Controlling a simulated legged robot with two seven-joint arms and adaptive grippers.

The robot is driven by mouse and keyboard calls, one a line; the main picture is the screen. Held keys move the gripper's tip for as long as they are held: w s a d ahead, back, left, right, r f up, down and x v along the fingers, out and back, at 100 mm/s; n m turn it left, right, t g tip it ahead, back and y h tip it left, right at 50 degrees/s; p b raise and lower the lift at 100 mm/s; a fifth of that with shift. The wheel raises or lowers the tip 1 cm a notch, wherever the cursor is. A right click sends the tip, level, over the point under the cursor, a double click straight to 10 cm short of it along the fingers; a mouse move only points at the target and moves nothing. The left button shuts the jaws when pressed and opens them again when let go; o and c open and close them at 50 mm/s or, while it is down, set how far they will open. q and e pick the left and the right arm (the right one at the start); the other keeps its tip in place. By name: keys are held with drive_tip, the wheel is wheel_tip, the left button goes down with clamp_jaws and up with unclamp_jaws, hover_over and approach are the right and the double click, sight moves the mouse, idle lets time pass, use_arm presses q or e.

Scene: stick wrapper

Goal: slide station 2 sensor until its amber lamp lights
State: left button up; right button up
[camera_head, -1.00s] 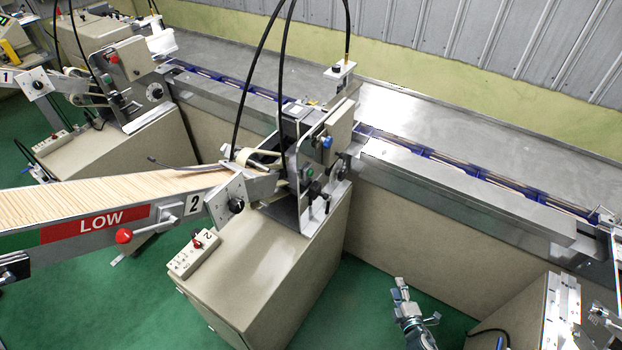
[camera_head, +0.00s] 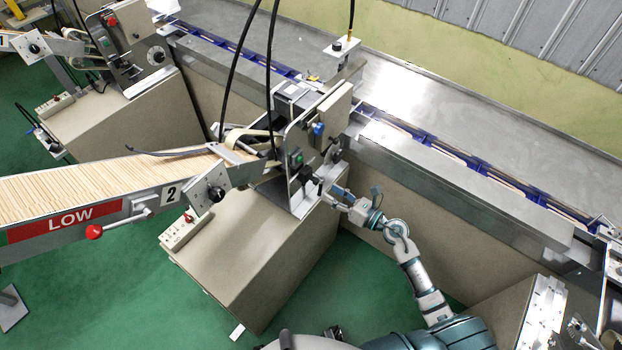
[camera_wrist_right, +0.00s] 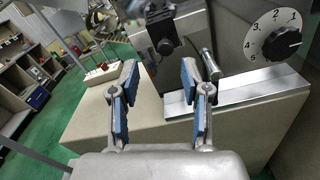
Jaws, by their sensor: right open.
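The station 2 machine (camera_head: 345,105) stands on a beige cabinet (camera_head: 250,240), beside the plate marked 2 (camera_head: 171,194). Small posts and dark knobs are on its near side; I cannot tell which part is the sensor, and no lit amber lamp can be made out. My right gripper (camera_head: 335,197) is beside that side, just right of the metal base. In the right wrist view its fingers (camera_wrist_right: 155,95) are open, with nothing between them. Beyond them are a dark round-ended part (camera_wrist_right: 166,46) and a slim silver cylinder (camera_wrist_right: 210,64). My left gripper is not in view.
A numbered dial (camera_wrist_right: 283,40) is at the right of the wrist view, above a metal rail (camera_wrist_right: 240,90). A stick-filled chute marked LOW (camera_head: 70,215) has a red knob (camera_head: 94,232). A conveyor (camera_head: 440,150) runs behind. Green floor is open in front.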

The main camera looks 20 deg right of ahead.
sight(318, 182)
drive_tip(key=x, duration=0.7)
drive_tip(key=shift+w+p, duration=0.3)
drive_tip(key=shift+p, duration=0.05)
drive_tip(key=shift+w+a, duration=0.1)
drive_tip(key=shift+a, duration=0.3)
drive_tip(key=shift+d+f, duration=0.1)
drive_tip(key=shift+d, duration=0.55)
clamp_jaws()
drive_tip(key=shift+d+f, duration=0.15)
drive_tip(key=shift+d, duration=0.2)
drive_tip(key=shift+w, duration=0.2)
drive_tip(key=shift+c, duration=2.1)
unclamp_jaws()
drive_tip(key=o, duration=0.4)
drive_tip(key=shift+w, duration=0.2)
